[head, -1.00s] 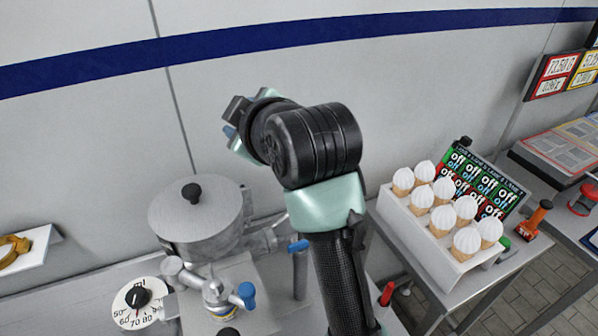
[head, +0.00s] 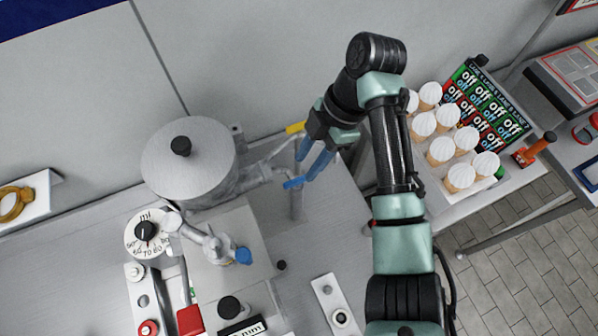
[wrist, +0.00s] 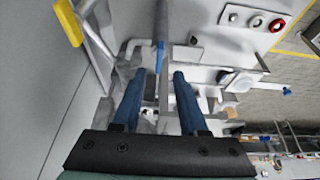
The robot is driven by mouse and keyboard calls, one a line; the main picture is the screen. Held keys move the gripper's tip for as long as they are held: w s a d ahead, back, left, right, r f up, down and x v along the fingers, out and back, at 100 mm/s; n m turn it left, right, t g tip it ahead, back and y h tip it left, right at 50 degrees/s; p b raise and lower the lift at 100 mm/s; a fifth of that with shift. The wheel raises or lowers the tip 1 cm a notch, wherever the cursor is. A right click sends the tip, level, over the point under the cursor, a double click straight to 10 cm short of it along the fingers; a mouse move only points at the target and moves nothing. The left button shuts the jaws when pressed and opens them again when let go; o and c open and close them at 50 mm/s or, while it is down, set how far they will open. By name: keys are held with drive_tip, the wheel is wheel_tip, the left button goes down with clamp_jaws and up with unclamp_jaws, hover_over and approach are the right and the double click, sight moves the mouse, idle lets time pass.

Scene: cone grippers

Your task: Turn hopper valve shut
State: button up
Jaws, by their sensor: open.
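The hopper (head: 190,165) is a grey metal drum with a black-knobbed lid at the left of the head view. A grey pipe runs from its right side to a valve with a small blue handle (head: 293,183). My gripper (head: 305,168), with two blue fingers, is open and empty just above and right of that handle, fingers pointing down-left. In the wrist view the blue handle (wrist: 160,56) shows on a grey pipe, just beyond and between the fingertips (wrist: 158,75). I see no clear contact. The fingers hide part of what lies below.
A yellow piece (head: 295,127) is on a bar by the wall behind the pipe. A second tap with a blue knob (head: 243,256) and a dial (head: 146,231) stand in front of the hopper. A rack of white-topped cones (head: 440,150) is right of my arm.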

sight(296, 179)
drive_tip(key=x, duration=0.5)
drive_tip(key=shift+w+f+b, duration=0.1)
drive_tip(key=shift+f+b, duration=0.05)
drive_tip(key=shift+b, duration=0.25)
clamp_jaws()
